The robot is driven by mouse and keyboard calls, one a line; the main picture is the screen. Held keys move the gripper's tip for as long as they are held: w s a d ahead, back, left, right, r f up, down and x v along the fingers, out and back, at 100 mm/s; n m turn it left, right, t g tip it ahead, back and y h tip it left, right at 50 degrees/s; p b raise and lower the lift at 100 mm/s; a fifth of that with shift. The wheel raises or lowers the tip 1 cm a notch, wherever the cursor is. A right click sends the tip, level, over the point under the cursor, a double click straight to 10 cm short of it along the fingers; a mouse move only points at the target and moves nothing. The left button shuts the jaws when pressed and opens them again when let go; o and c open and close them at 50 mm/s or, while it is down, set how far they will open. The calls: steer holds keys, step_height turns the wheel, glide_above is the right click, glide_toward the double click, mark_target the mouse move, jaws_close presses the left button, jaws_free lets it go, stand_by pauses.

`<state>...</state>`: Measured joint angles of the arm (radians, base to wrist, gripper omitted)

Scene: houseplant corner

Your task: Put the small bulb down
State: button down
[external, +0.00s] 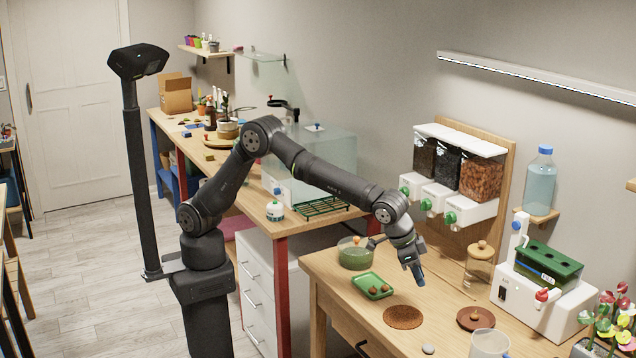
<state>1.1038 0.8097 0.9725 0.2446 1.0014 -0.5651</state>
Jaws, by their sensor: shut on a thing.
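The gripper is above and to the right of a green tray (360,280), which holds a few small brown bulbs (373,290). A round brown mat (403,317) lies bare on the table below the gripper. A reddish-brown saucer (476,319) with a small knob-like thing on it lies to the right.
A glass bowl with green contents (356,257) stands behind the tray. A lidded glass jar (479,268) and a white dispenser (541,297) stand to the right. Bare tabletop lies around the mat.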

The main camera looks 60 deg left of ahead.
steer(key=w+d+m+g+h, duration=0.1)
steer(key=w+d+m, duration=0.25)
steer(key=d, duration=0.45)
glide_above(466, 318)
steer(key=shift+m, duration=0.35)
step_height(466, 318, down, 7)
steer(key=shift+r, duration=0.15)
steer(key=shift+f, duration=2.05)
steer(key=shift+f, duration=0.2)
steer(key=c, duration=1.3)
jaws_free()
